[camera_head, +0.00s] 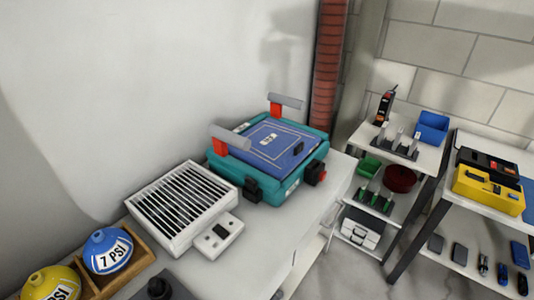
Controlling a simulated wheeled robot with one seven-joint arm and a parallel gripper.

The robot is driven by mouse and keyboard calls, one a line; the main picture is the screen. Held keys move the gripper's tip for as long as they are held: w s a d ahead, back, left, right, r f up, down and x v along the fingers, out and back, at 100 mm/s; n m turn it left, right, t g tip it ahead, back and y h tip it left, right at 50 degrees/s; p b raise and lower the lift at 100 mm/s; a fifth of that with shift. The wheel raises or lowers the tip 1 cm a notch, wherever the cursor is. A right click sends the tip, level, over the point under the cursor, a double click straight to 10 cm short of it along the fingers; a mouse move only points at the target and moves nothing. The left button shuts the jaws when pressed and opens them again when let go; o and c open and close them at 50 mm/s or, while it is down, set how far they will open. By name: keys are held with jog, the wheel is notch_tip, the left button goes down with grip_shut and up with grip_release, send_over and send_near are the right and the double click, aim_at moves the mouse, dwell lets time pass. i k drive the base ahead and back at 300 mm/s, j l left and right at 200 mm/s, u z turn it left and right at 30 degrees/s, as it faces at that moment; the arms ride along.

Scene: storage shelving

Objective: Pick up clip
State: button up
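I cannot make out for certain which thing is the clip. A small dark piece (298,148) sits on the blue top of a teal case (232,173) on the white counter; it is too small to identify. The case has two grey-topped red handles and black parts on its front side. My gripper is not in view.
A white slatted unit (183,205) sits left of the case. A wooden tray (143,256) holds yellow and blue "PSI" bottles, beside a dark object (160,288). Shelves at right hold a yellow toolbox (488,190), a blue bin (432,127) and small tools. Bare counter (285,225) lies before the case.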

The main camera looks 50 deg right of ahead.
aim_at(250, 185)
jog(key=k+l+u, duration=0.25)
jog(key=l, duration=0.3)
jog(key=k+l+u, duration=0.2)
jog(key=l, duration=0.3)
jog(key=k+l+u, duration=0.25)
jog(key=k+l, duration=0.1)
jog(key=l, duration=0.1)
